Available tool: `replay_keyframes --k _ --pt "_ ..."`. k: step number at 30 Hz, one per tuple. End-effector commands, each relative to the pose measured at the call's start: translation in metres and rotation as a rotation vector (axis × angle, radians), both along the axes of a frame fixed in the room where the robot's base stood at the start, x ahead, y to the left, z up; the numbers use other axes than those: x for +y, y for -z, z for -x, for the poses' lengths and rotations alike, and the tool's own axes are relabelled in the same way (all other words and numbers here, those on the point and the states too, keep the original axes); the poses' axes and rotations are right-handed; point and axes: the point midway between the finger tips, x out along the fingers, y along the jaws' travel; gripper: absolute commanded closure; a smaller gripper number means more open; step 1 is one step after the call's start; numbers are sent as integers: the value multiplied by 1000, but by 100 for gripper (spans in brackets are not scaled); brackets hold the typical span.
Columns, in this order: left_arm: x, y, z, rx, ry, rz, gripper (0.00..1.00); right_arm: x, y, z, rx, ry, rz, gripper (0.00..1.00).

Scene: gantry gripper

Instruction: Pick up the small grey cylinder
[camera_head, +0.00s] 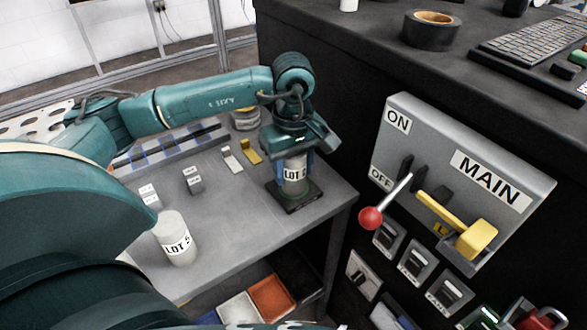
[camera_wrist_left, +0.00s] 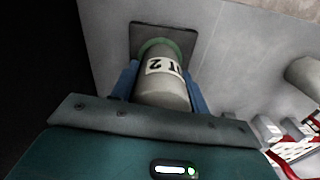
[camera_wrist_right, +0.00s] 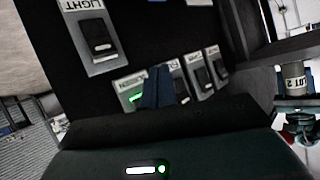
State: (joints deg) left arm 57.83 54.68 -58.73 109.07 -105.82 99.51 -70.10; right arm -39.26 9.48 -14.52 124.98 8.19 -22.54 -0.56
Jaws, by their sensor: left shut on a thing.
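A small grey cylinder labelled LOT 2 (camera_head: 295,174) stands upright on a dark square pad (camera_head: 293,203) near the table's right end. My left gripper (camera_head: 296,165) comes down from above, and its blue fingers are shut on the cylinder's sides. The left wrist view shows the cylinder (camera_wrist_left: 163,88) between the fingers, with its far end at a green ring on the pad (camera_wrist_left: 183,40). The cylinder also shows in the right wrist view (camera_wrist_right: 293,80). My right gripper (camera_wrist_right: 157,88) has its blue fingers together, empty, in front of a dark switch panel.
A pale cylinder, label partly unclear (camera_head: 175,242), stands at the table's front left. Small labelled blocks (camera_head: 193,182) and a yellow piece (camera_head: 251,152) lie on the grey table (camera_head: 240,225). A MAIN switch box (camera_head: 470,190) with a red-knobbed lever (camera_head: 371,217) is at right.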

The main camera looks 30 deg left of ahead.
Motion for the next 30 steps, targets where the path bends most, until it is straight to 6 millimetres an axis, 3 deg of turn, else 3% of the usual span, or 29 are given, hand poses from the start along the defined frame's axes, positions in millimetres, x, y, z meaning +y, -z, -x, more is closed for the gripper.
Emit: replay_keyframes --k 12,18,23,30 --pt "0 -1 -1 -3 0 1 98 0 -3 -1 -6 0 -1 100" --pt "0 -5 -1 -4 0 1 98 0 -3 -1 -6 0 -1 100" --pt "0 -27 -2 -8 0 2 98 0 -3 -1 -6 0 -1 100" --pt "0 -74 -1 -8 0 2 98 0 -3 -1 -5 0 -1 100"
